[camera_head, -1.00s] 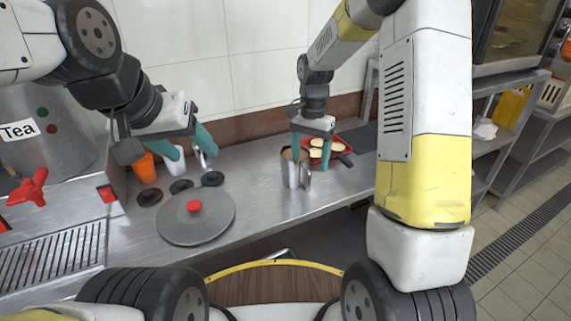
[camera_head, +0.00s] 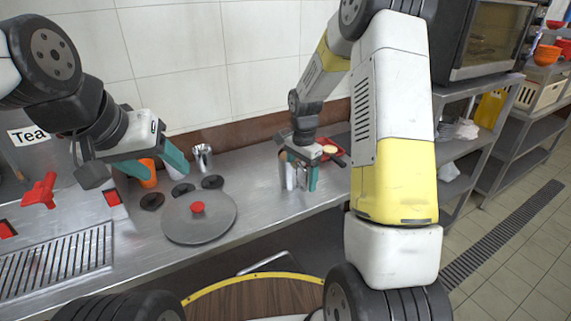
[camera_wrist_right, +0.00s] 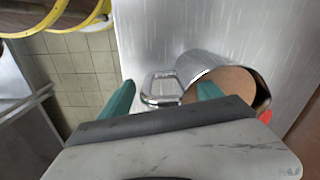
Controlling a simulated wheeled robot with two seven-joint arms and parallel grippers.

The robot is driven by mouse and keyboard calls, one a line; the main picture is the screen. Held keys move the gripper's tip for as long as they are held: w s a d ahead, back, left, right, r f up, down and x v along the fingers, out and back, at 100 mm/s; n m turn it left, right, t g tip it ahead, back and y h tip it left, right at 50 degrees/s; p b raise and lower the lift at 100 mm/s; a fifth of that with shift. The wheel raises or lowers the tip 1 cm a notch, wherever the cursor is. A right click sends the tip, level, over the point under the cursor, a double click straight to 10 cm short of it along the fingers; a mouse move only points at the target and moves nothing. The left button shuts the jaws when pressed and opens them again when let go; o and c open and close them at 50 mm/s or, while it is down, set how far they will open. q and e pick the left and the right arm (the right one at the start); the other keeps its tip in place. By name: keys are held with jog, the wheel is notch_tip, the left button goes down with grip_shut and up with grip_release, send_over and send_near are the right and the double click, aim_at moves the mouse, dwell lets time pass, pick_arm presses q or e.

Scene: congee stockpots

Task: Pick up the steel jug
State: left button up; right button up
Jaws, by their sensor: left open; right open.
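The steel jug (camera_head: 288,174) stands upright on the counter with a brown filling; its handle (camera_wrist_right: 160,88) faces left in the right wrist view. My right gripper (camera_head: 299,178) is open and low at the jug. In the right wrist view, the handle lies between the open fingers of this gripper (camera_wrist_right: 164,94). One finger overlaps the jug's mouth; contact cannot be told. My left gripper (camera_head: 157,170) is open and empty, in front of an orange cup and a white cup on the left.
A grey lid (camera_head: 190,222) with a red knob lies left of the jug. A red tray (camera_head: 336,142) is behind the jug. Counter between lid and jug is clear.

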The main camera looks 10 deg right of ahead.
aim_at(301, 187)
jog(key=shift+f, duration=1.55)
jog(key=shift+w+r, duration=0.1)
grip_shut()
